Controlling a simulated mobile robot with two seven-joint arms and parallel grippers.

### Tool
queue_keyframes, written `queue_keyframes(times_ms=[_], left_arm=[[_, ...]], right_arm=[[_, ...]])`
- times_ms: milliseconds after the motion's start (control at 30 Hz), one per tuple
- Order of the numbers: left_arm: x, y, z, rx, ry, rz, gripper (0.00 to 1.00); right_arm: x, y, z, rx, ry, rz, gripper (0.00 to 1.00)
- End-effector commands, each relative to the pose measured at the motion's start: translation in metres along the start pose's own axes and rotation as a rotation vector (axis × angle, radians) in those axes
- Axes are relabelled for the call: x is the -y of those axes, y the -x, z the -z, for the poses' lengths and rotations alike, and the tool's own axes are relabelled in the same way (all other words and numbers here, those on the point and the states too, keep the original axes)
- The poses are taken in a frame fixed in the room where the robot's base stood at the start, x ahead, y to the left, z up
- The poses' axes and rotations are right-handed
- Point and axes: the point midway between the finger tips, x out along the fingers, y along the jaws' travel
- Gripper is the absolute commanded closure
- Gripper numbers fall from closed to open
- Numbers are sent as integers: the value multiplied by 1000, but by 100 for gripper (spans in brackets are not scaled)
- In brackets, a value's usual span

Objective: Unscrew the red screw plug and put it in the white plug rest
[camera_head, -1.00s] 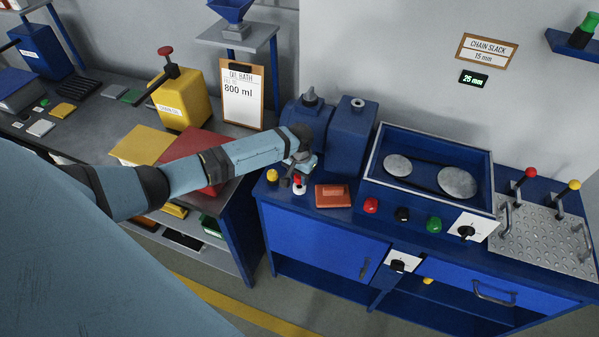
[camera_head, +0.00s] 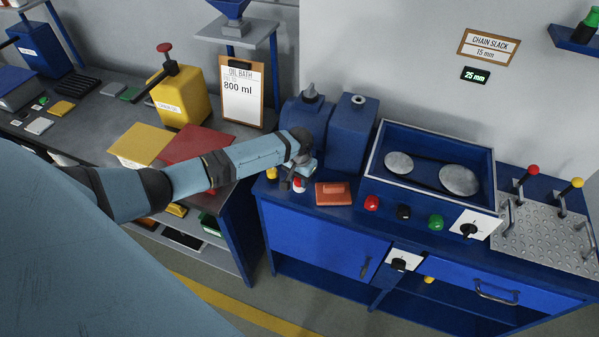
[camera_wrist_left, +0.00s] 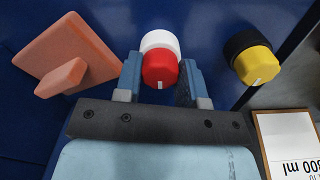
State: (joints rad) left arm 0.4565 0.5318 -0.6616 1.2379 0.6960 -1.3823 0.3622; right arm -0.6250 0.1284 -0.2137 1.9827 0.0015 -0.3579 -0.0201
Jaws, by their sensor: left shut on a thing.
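The red screw plug (camera_wrist_left: 159,68), with a white mark on its side, is between the two fingers of my left gripper (camera_wrist_left: 158,78) in the left wrist view. My left gripper (camera_head: 293,184) is shut on it. The white plug rest (camera_wrist_left: 160,41) shows directly behind the plug. In the head view the white rest (camera_head: 300,187) stands on the blue bench top, with the gripper right over it. Whether the plug is seated in the rest or just above it, I cannot tell. My right gripper is in neither view.
A yellow knob on a black base (camera_wrist_left: 257,63) stands beside the gripper. An orange-red block with a raised grip (camera_head: 334,194) lies on its other side. Blue housings (camera_head: 350,135) rise close behind. Red, black and green buttons (camera_head: 404,212) line the bench front.

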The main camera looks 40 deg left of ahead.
Motion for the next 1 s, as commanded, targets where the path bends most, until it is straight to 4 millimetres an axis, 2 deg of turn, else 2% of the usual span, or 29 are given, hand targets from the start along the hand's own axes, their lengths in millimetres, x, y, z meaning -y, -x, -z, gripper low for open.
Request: queue_keyframes(times_ms=[33,133,167,433,567,667,1000], left_arm=[[0,-1,0,0,0,0,59],[0,0,0,0,0,0,36],[0,0,0,0,0,0,34],[0,0,0,0,0,0,34],[0,10,1,-3,-1,-1,34],[0,27,0,-4,-2,-1,34],[0,103,1,-3,-1,-1,34]], right_arm=[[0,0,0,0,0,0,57],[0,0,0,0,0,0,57],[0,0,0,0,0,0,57],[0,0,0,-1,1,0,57],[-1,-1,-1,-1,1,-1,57],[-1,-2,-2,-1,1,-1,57],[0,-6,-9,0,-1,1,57]])
